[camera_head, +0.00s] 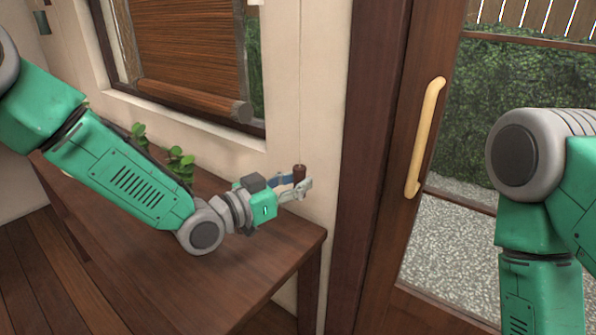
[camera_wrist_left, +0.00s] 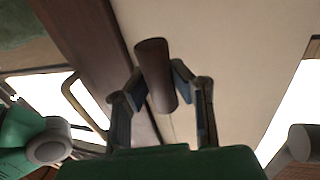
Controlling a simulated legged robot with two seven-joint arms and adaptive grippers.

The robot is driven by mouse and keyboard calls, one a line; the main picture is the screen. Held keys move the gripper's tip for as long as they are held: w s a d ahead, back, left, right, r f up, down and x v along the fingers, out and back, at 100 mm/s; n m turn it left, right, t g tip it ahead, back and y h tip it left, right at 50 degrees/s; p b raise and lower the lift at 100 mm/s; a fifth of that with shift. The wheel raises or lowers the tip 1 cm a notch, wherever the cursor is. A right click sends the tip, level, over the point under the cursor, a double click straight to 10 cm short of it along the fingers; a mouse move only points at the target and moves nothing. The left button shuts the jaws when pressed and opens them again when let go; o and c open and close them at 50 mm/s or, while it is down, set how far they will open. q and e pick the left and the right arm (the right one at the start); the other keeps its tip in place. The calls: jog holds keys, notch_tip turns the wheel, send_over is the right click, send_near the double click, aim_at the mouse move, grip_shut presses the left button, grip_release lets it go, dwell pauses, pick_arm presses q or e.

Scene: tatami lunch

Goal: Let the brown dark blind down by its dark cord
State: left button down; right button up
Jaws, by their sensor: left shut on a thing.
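The brown blind (camera_head: 190,45) hangs in the window at the upper left of the head view, its thick round bottom rail (camera_head: 195,98) a little above the sill. A dark brown cylindrical pull (camera_head: 299,173) is in front of the pale wall, to the right of the window. My left gripper (camera_head: 297,186) is shut on this pull, which stands up between its fingers. In the left wrist view the pull (camera_wrist_left: 154,68) also lies between the two fingertips (camera_wrist_left: 158,82). My right gripper is out of view; only that arm shows.
A brown wooden table (camera_head: 170,275) lies below my left arm, with a green plant (camera_head: 178,160) behind the arm. To the right is a wooden-framed glass door (camera_head: 390,120) with a pale handle (camera_head: 425,138).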

pick_arm(q)
jog(key=shift+w+f, duration=0.1)
jog(key=shift+f, duration=0.4)
jog(key=c, duration=1.5)
grip_release()
jog(key=shift+c, duration=0.2)
jog(key=shift+o, duration=1)
jog(key=shift+f, duration=0.1)
jog(key=v, duration=1.2)
jog(key=shift+w, duration=0.1)
